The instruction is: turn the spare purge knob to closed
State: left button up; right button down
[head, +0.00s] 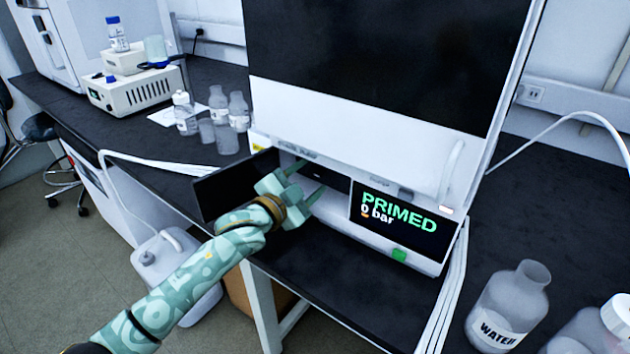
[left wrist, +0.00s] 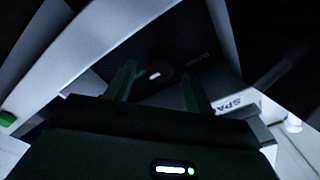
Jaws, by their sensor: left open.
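My left gripper (head: 311,178) reaches into the opening low on the front of the white instrument (head: 340,125). Its fingers are apart and nothing is held between them. In the left wrist view the two green fingers of the gripper (left wrist: 158,82) stand either side of a dark knob (left wrist: 154,75) with a short white mark, inside a dark recess. The knob's edges are hard to see in the dark. A white label (left wrist: 238,103) beginning "SPA" sits right of the fingers, partly hidden. In the head view the knob cannot be made out. My right gripper is not in view.
A dark door (head: 232,186) stands open left of the opening. The display (head: 403,220) reads "PRIMED, 0 bar", with a green button (head: 398,254) below. A water bottle (head: 508,305) stands at front right. Several small bottles stand on the bench behind at left.

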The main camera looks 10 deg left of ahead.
pick_arm(q)
jog(key=shift+x, duration=0.95)
jog(key=shift+w+d+b, duration=0.1)
jog(key=shift+w+b, duration=0.05)
jog(key=shift+b, duration=0.15)
jog(key=shift+c, duration=0.2)
jog(key=c, duration=0.9)
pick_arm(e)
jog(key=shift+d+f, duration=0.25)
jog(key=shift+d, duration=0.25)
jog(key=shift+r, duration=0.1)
